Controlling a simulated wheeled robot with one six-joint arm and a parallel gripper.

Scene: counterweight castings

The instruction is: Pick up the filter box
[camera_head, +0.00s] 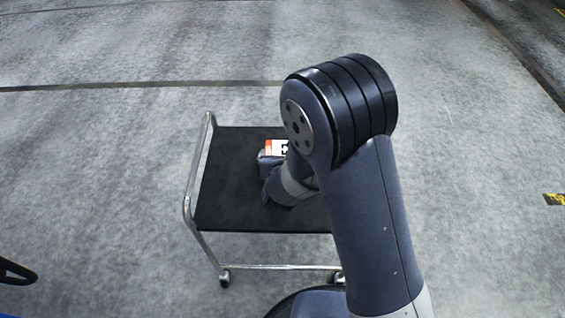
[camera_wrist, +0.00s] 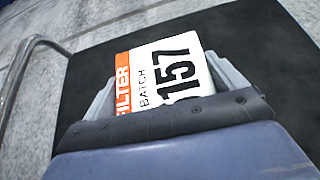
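The near end of the box is hidden behind my gripper's body. In the head view the box (camera_head: 279,147) shows at the far end of my gripper, over the black cart top, partly hidden by my arm. I cannot tell whether it rests on the cart or is just above it.
The cart (camera_head: 232,200) has a black top and a chrome tube frame on casters. Its visible top is otherwise bare, but my arm hides its right side. Grey concrete floor (camera_head: 100,180) lies open around it. A dark curved object shows at the lower left edge.

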